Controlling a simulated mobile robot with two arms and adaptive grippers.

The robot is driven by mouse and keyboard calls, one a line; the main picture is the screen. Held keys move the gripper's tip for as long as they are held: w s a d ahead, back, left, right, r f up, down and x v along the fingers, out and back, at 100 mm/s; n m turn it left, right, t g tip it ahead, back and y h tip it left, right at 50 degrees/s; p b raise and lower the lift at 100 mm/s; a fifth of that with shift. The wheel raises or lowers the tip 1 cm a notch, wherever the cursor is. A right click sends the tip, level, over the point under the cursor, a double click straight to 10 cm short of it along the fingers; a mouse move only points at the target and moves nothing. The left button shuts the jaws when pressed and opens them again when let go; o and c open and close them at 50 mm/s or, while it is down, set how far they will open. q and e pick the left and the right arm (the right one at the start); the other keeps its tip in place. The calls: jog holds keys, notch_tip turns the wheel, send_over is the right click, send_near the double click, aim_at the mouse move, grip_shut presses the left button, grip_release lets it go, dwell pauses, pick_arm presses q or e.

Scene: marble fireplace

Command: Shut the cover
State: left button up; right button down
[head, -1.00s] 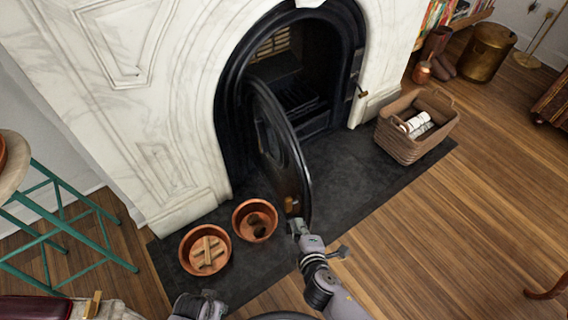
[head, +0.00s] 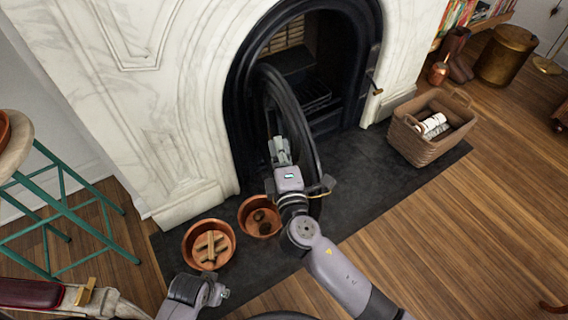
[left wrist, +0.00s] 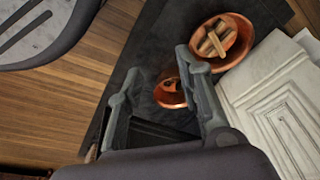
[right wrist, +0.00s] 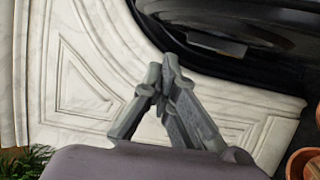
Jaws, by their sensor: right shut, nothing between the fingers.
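The cover is a black arched door (head: 297,120), hinged at the left side of the fireplace opening (head: 318,60) and standing ajar, swung outward. Its dark edge also shows at the top of the right wrist view (right wrist: 225,22). My right gripper (head: 281,145) is shut and empty, in front of the cover's outer face in the head view; I cannot tell whether it touches. Its closed fingers show in the right wrist view (right wrist: 168,85). My left gripper (left wrist: 155,75) is open and empty above the hearth, its fingers spread around the view of a copper bowl.
Two copper bowls, one with wood sticks (head: 209,245) and one with dark lumps (head: 260,216), stand on the dark hearth slab (head: 375,165). A wicker basket (head: 432,128) stands right of the opening. A green-legged stool (head: 65,205) is at left.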

jog(key=shift+w+d, duration=0.5)
jog(key=shift+d, duration=0.4)
jog(key=shift+w+d, duration=0.5)
jog(key=shift+d, duration=0.4)
